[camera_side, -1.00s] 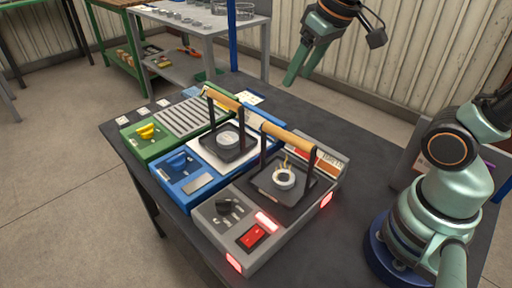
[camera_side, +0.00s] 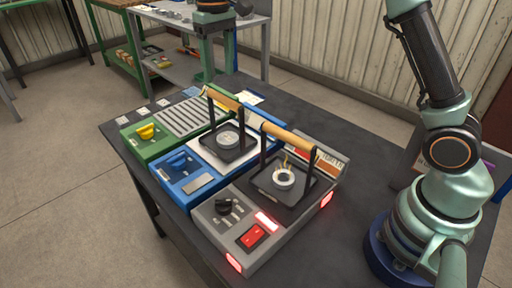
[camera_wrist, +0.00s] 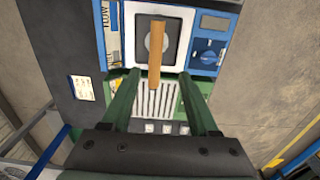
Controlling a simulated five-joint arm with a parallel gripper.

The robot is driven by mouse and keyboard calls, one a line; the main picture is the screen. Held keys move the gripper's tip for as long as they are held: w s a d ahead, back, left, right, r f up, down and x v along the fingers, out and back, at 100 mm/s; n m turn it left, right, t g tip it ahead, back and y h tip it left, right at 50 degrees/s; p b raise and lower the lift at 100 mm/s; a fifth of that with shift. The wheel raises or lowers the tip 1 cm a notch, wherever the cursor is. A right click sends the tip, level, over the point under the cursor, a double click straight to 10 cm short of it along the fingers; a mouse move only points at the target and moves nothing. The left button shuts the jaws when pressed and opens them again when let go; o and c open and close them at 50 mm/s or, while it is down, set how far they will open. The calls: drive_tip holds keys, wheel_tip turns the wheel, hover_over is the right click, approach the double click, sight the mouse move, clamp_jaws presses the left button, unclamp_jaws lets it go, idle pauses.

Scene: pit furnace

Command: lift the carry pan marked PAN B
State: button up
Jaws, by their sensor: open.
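Two dark carry pans with upright wooden-bar handles are in the side view; I cannot read which is PAN B. One pan (camera_side: 228,153) sits on the white top of the blue unit and holds a grey round piece. The other pan (camera_side: 290,194) sits on the grey furnace and holds a pale ring with a glowing wisp. My gripper (camera_side: 217,76) hangs fingers down behind the pan on the blue unit. In the wrist view my gripper (camera_wrist: 158,75) is open and empty. The blue unit's pan handle (camera_wrist: 157,50) shows between its fingers, apart from them.
The blue unit (camera_side: 187,181) stands between the green slatted unit (camera_side: 150,140) and the grey furnace (camera_side: 218,222), whose red lamps glow. A small printed card (camera_wrist: 83,88) lies on the dark table.

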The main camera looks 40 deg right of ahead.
sight(222, 98)
wheel_tip(222, 98, down, 7)
drive_tip(key=shift+r, duration=0.2)
drive_tip(key=shift+d+f, duration=0.2)
drive_tip(key=shift+f, duration=1.15)
drive_tip(key=shift+d+f, duration=0.2)
drive_tip(key=shift+f, duration=1.15)
drive_tip(key=shift+r, duration=0.1)
clamp_jaws()
